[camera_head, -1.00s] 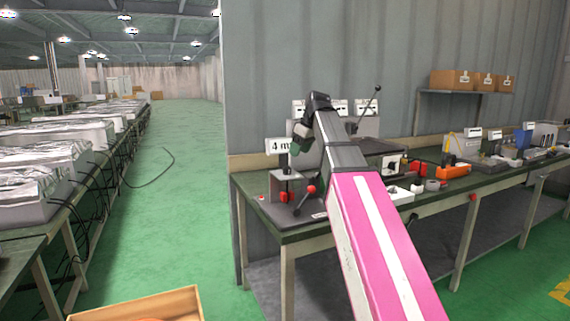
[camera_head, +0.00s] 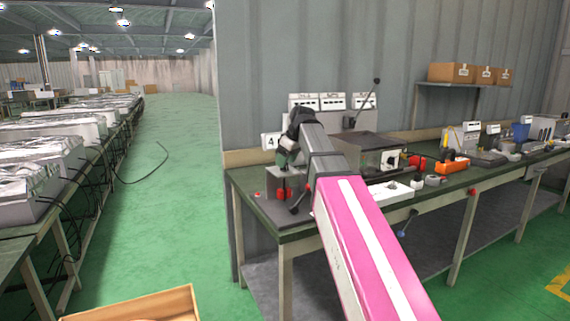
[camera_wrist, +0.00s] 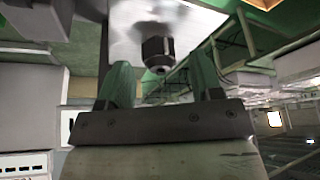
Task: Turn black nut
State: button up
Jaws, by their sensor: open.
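The black nut (camera_wrist: 156,50) shows in the wrist view on the pale metal plate of a fixture (camera_wrist: 190,25). It stands beyond the fingers and between their lines, slightly left of the middle of the gap. My gripper (camera_wrist: 162,78) is open, its two green fingers spread to either side, with nothing held. In the head view my gripper (camera_head: 287,152) hangs just above the grey fixture (camera_head: 282,181) at the left end of the green workbench (camera_head: 262,226). The nut cannot be made out clearly there. In neither view can I see a finger touching the nut.
A dark machine box (camera_head: 366,146) and a white tray (camera_head: 393,192) stand right of my arm. An orange tool (camera_head: 452,166) lies farther along the bench. Label cards (camera_head: 332,101) stand behind. A cardboard box (camera_head: 140,305) is low at the front left.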

jog(key=shift+x, duration=0.75)
jog(key=c, duration=0.9)
jog(key=shift+c, duration=0.2)
jog(key=shift+m, duration=0.4)
